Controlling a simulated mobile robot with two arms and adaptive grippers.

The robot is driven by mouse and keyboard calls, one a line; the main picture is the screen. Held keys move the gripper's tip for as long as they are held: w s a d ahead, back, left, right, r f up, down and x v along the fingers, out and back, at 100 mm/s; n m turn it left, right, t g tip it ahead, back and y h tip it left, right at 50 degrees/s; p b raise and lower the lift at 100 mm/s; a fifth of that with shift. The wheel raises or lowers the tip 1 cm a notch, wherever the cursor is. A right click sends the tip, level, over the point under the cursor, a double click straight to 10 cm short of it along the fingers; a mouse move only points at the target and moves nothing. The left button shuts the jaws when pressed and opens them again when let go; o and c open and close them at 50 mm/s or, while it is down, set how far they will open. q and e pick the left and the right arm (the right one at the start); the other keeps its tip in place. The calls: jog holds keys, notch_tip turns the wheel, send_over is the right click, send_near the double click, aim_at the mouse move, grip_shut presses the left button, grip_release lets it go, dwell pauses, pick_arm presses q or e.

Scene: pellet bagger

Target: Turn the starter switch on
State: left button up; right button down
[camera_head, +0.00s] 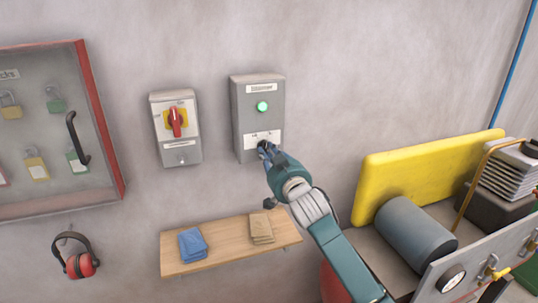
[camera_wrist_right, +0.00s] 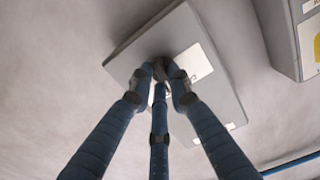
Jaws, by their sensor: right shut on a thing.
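The starter box (camera_head: 257,92) is a grey box on the wall with a lit green lamp (camera_head: 262,106) and a white label plate low on its front. My right gripper (camera_head: 264,148) is at the lower part of this box, its blue fingers closed around the switch knob. In the right wrist view the fingers (camera_wrist_right: 160,74) meet on the small dark knob (camera_wrist_right: 159,65) beside the white plate on the starter box (camera_wrist_right: 204,70). The fingers hide most of the knob, so its exact angle is unclear. My left gripper is not in view.
Left of the starter box is an isolator with a red handle (camera_head: 175,121) on yellow. A glass-fronted lock cabinet (camera_head: 122,188) hangs further left, above ear defenders (camera_head: 80,264). A wooden shelf (camera_head: 222,246) is below; a yellow-panelled machine (camera_head: 420,172) stands at right.

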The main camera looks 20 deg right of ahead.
jog(key=shift+m+p, duration=0.35)
jog(key=shift+m, duration=1.85)
jog(key=c, duration=1.6)
grip_release()
jog(key=shift+c, duration=0.2)
jog(key=s, duration=1.2)
jog(key=shift+d, duration=0.2)
jog(key=shift+f, duration=0.15)
